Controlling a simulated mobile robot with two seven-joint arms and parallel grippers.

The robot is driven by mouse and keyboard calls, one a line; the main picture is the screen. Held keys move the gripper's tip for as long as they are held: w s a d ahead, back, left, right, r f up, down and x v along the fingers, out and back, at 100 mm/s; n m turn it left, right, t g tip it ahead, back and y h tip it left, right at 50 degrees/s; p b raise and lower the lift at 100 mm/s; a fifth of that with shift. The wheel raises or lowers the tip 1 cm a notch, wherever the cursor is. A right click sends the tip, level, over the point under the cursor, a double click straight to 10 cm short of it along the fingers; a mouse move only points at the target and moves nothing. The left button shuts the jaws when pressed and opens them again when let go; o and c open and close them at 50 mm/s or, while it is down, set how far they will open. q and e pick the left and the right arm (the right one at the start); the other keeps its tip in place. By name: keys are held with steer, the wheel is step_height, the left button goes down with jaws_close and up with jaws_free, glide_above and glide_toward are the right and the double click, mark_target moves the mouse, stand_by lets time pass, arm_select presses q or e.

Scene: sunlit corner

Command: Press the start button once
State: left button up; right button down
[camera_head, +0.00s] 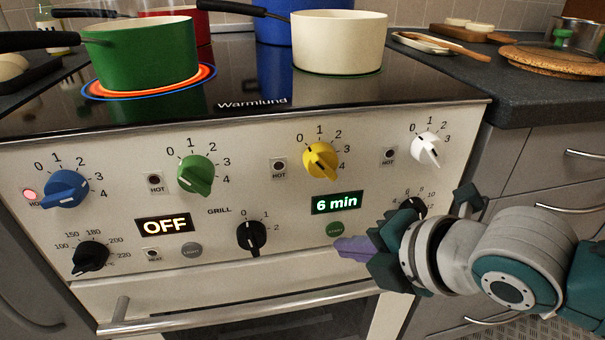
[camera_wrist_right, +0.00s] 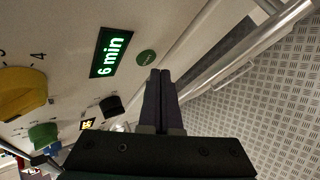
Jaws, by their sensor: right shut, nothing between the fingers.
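The start button is a small green round button (camera_head: 335,229) on the stove's front panel, just below the display (camera_head: 337,202) reading "6 min". In the right wrist view the button (camera_wrist_right: 146,57) sits beside the same display (camera_wrist_right: 110,53), past the fingertips. My right gripper (camera_head: 345,246) is shut and empty, its purple fingertips just below and right of the button in the head view. The wrist view shows the two fingers together (camera_wrist_right: 160,76). I cannot tell whether the tips touch the panel. My left gripper is out of view.
Coloured knobs line the panel, with a black grill knob (camera_head: 251,237) left of the button. A second display (camera_head: 165,225) reads "OFF". The oven handle (camera_head: 240,307) juts out below. A green pot (camera_head: 145,58) and cream pot (camera_head: 338,42) stand on the hob.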

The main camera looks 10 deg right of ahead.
steer(key=s+p, duration=0.3)
steer(key=s, duration=0.1)
steer(key=shift+s, duration=0.4)
steer(key=shift+r, duration=0.1)
